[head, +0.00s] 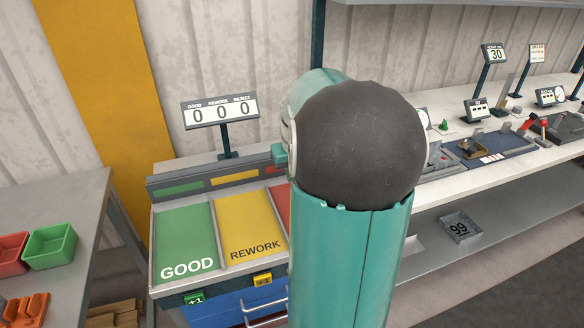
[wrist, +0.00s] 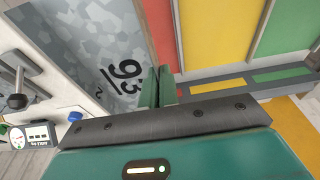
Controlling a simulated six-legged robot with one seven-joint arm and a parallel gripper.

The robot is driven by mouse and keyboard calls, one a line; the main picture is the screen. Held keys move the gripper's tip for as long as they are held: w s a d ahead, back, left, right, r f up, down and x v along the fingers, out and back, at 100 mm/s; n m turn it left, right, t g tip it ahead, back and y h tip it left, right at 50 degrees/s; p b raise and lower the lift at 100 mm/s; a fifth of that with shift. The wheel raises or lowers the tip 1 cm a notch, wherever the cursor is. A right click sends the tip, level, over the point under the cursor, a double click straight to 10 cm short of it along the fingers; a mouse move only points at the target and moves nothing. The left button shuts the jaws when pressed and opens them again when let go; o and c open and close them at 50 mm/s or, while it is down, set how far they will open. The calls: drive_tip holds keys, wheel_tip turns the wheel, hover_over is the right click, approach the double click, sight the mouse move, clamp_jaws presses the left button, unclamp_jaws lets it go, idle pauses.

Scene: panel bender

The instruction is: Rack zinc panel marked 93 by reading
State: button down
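The zinc panel marked 93 (wrist: 98,42) fills the upper left of the wrist view. It is grey with a mottled surface, and its black number is turned on its side. My gripper (wrist: 159,82) has its two green fingers close together at the panel's right edge, with the panel reaching in between them. It looks shut on that edge. In the head view my arm hides the gripper and this panel. The sorting bench has a green GOOD bay (head: 185,236), a yellow REWORK bay (head: 246,222) and a red bay (head: 281,205) partly behind my arm.
A counter sign (head: 220,112) reads 0 0 0. The right workbench (head: 520,165) holds gauges, fixtures and a sign reading 30. Red and green bins (head: 48,246) stand on the left table.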

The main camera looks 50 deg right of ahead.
drive_tip(key=shift+w+d+f, duration=0.2)
drive_tip(key=shift+d, duration=0.1)
drive_tip(key=shift+s+a, duration=0.15)
drive_tip(key=shift+s+a+f, duration=0.1)
drive_tip(key=shift+f, duration=0.15)
drive_tip(key=shift+s+a+x, duration=0.15)
drive_tip(key=shift+s+x, duration=0.1)
drive_tip(key=shift+x, duration=1.25)
drive_tip(key=shift+s+a+x, duration=0.15)
drive_tip(key=shift+s+x, duration=0.1)
drive_tip(key=shift+x, duration=1.2)
drive_tip(key=shift+s+a+x, duration=0.15)
drive_tip(key=shift+s+x, duration=0.1)
drive_tip(key=shift+x, duration=1.25)
drive_tip(key=shift+s+x, duration=0.15)
drive_tip(key=shift+x, duration=0.6)
drive_tip(key=shift+s+x, duration=0.1)
drive_tip(key=shift+x, duration=0.65)
drive_tip(key=c, duration=2.1)
unclamp_jaws()
drive_tip(key=shift+a+f, duration=0.1)
drive_tip(key=shift+a, duration=0.05)
drive_tip(key=o, duration=0.5)
